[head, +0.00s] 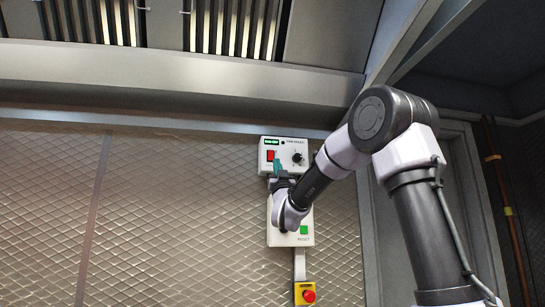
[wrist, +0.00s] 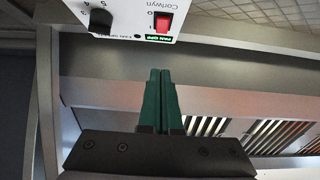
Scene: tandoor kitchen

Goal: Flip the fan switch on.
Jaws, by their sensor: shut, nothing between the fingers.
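The fan control box (head: 284,167) is white and fixed to the tiled wall under the hood. Its red rocker switch (head: 270,156) is at the left of the face, and it shows upside down in the wrist view (wrist: 163,24). A small green label (wrist: 159,38) beside the switch appears to read "FAN OFF". My gripper (head: 277,160) has teal fingers, shut together and empty. In the head view the fingertips overlap the box just right of the switch. In the wrist view the fingertips (wrist: 161,72) are apart from the switch; contact cannot be told.
A black knob (head: 298,158) is right of the switch. Below are a second white box with a green button (head: 304,230) and a yellow box with a red button (head: 308,296). The steel hood (head: 180,75) overhangs above. The wall to the left is clear.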

